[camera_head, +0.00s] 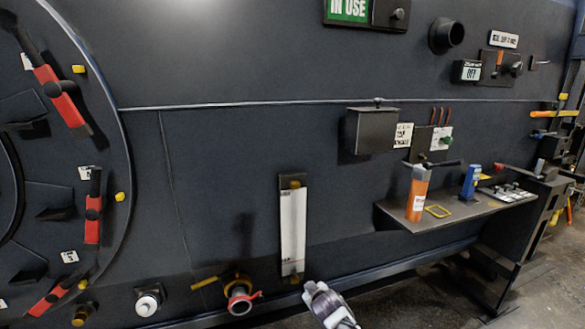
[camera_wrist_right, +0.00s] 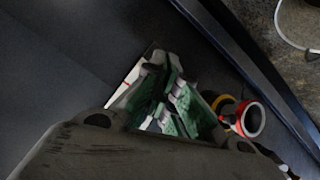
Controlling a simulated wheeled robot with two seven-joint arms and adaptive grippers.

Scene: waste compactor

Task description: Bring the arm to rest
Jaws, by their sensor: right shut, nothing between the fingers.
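My right gripper (camera_head: 312,291) shows at the bottom middle of the head view, in front of the dark machine wall and near the lower end of a white vertical strip (camera_head: 293,230). In the right wrist view its green-padded fingers (camera_wrist_right: 165,105) are shut with nothing between them. My left gripper is not in view.
A valve with a red ring (camera_head: 240,297) is left of my right gripper and also shows in the right wrist view (camera_wrist_right: 252,119). A shelf (camera_head: 455,212) at the right holds an orange bottle (camera_head: 417,195) and a blue device (camera_head: 470,182). Red-handled latches (camera_head: 62,97) ring the round door.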

